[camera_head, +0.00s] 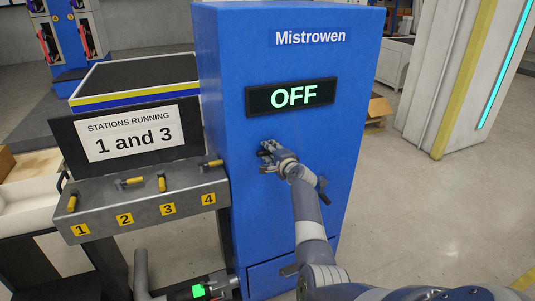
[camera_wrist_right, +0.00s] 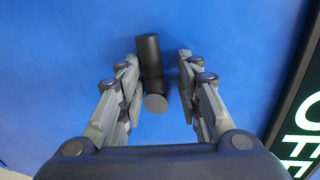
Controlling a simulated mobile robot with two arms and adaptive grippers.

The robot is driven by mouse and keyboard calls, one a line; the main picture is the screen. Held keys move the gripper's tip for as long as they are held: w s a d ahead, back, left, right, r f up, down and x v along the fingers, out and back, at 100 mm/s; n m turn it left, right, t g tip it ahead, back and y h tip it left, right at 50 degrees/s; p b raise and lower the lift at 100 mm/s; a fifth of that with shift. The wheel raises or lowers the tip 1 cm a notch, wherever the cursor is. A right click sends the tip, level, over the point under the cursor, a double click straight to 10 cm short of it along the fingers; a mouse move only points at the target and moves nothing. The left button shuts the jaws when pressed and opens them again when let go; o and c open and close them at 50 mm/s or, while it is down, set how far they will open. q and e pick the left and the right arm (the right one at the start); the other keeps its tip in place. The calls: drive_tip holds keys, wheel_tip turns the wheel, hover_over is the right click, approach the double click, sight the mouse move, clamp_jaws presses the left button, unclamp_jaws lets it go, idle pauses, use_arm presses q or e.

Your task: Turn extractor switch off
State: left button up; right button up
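The blue extractor cabinet (camera_head: 355,60) is labelled Mistrowen, and its display (camera_head: 290,96) reads OFF in green. My right gripper (camera_head: 266,151) is at the cabinet front, below the display, and mostly hides the switch there. In the right wrist view, the black switch handle (camera_wrist_right: 150,65) stands between the two fingers of my right gripper (camera_wrist_right: 157,68). The fingers are open, with a gap on each side of the handle. Part of my left arm shows low in the head view, with a dark end, my left gripper (camera_head: 228,284), near the cabinet's lower left; its fingers are not clear.
A grey panel (camera_head: 145,201) left of the cabinet carries several yellow-handled levers, numbered 1 to 4. The sign (camera_head: 132,138) above reads stations running 1 and 3. A white cabinet (camera_head: 440,90) stands to the right. The floor (camera_head: 420,215) between is clear.

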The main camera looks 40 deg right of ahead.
drive_tip(key=d+v, duration=0.1)
drive_tip(key=v, duration=1.1)
drive_tip(key=shift+s, duration=0.25)
